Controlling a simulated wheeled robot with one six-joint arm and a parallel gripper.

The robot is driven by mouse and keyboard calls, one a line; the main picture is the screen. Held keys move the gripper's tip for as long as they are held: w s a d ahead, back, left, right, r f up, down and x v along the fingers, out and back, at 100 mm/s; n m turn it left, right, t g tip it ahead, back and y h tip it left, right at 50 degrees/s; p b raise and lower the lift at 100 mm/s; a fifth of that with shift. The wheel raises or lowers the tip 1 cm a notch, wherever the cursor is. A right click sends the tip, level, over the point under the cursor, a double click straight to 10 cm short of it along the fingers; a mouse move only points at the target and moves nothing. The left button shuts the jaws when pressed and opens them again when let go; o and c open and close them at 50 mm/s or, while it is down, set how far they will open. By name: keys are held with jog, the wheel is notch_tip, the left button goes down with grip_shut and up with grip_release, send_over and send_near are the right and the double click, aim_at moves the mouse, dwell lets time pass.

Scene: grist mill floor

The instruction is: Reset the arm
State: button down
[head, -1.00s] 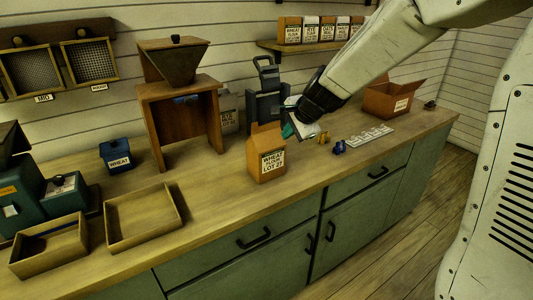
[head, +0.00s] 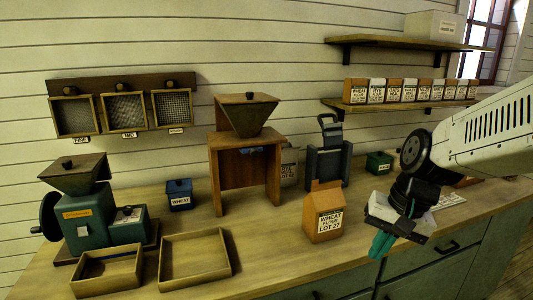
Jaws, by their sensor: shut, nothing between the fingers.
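My gripper (head: 380,246) is at the right of the head view, with its teal fingers pointing down. The fingers are together with nothing between them. It hangs in front of the counter's front edge, to the right of the orange-brown wheat flour bag (head: 324,213) and apart from it. My arm comes in from the right edge, bent at a dark round joint, and hides part of the counter's right end.
The wooden counter (head: 290,262) holds a green mill (head: 90,215), two shallow wooden trays (head: 195,257), a blue wheat box (head: 179,195), a wooden hopper stand (head: 245,150) and a dark blue device (head: 327,160). A green box (head: 379,162) stands behind my arm. Wall shelves (head: 400,103) hold several labelled bags.

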jog(key=s+d+r+n+h, duration=0.1)
jog(key=s+d+r+n, duration=0.1)
jog(key=s, duration=0.6)
jog(key=s+d+r+n+h, duration=0.1)
jog(key=s+d+r+n, duration=0.1)
jog(key=s, duration=0.6)
jog(key=shift+s+r+h, duration=0.3)
jog(key=shift+r, duration=0.05)
